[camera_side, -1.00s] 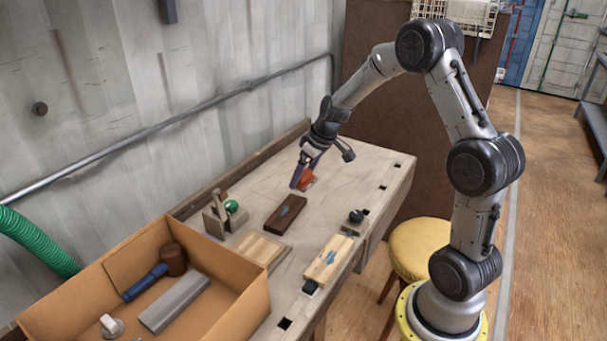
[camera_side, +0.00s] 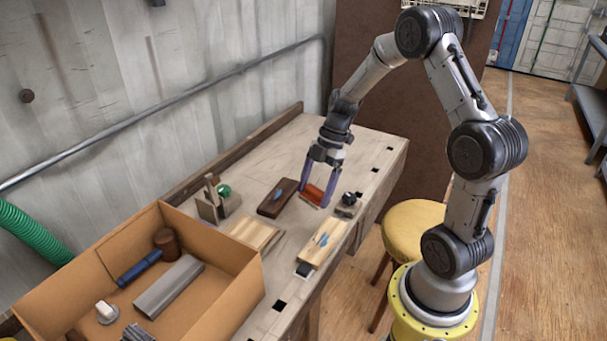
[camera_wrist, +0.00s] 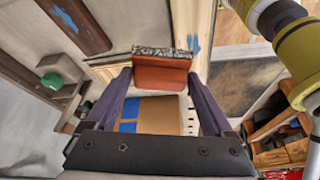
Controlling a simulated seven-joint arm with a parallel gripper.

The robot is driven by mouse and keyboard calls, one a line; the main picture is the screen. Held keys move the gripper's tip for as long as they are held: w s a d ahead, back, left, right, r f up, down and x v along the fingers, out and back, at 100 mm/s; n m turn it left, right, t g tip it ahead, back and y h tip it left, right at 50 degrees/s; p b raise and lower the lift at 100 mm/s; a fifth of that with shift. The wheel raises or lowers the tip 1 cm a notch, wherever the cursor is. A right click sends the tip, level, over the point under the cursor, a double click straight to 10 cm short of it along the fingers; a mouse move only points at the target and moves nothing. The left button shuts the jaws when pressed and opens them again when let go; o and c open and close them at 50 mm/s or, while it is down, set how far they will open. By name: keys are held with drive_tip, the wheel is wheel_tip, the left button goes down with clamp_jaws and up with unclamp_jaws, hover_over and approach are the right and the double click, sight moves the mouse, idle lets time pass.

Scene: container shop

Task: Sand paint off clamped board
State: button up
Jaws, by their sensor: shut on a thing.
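My gripper (camera_side: 317,194) is shut on a red-orange sanding block (camera_side: 313,195) and points down over the bench. In the wrist view the block (camera_wrist: 160,73) sits between the fingers, with a grey, rough face along its far edge. The clamped board (camera_side: 318,250), pale wood with a blue paint patch (camera_side: 323,239), lies along the bench's front edge between dark clamp pieces. The block is at the board's far end, near the dark clamp knob (camera_side: 348,198); I cannot tell whether it touches anything below. The paint also shows in the wrist view (camera_wrist: 193,43).
A dark brown board (camera_side: 270,205) with a blue mark lies left of my gripper. A pale board (camera_side: 253,234) and a wooden tool beside a green round thing (camera_side: 224,191) are nearby. A cardboard box (camera_side: 222,270) with a mallet stands at front left. The far bench top is clear.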

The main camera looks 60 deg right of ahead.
drive_tip(key=s+a+n+g, duration=0.1)
drive_tip(key=s+a+n, duration=0.1)
drive_tip(key=s+n, duration=0.15)
hover_over(323, 238)
drive_tip(key=d, duration=0.2)
drive_tip(key=shift+m, duration=0.35)
drive_tip(key=shift+s+a+f, duration=0.1)
drive_tip(key=shift+s+f, duration=0.05)
drive_tip(key=shift+f, duration=2.95)
wheel_tip(323, 238, down, 2)
drive_tip(key=shift+f, duration=0.1)
drive_tip(key=shift+a, duration=0.9)
drive_tip(key=shift+c, duration=1.3)
drive_tip(key=shift+a, duration=3)
drive_tip(key=d, duration=0.7)
drive_tip(key=shift+d, duration=0.15)
drive_tip(key=v, duration=0.2)
drive_tip(key=shift+r, duration=3.25)
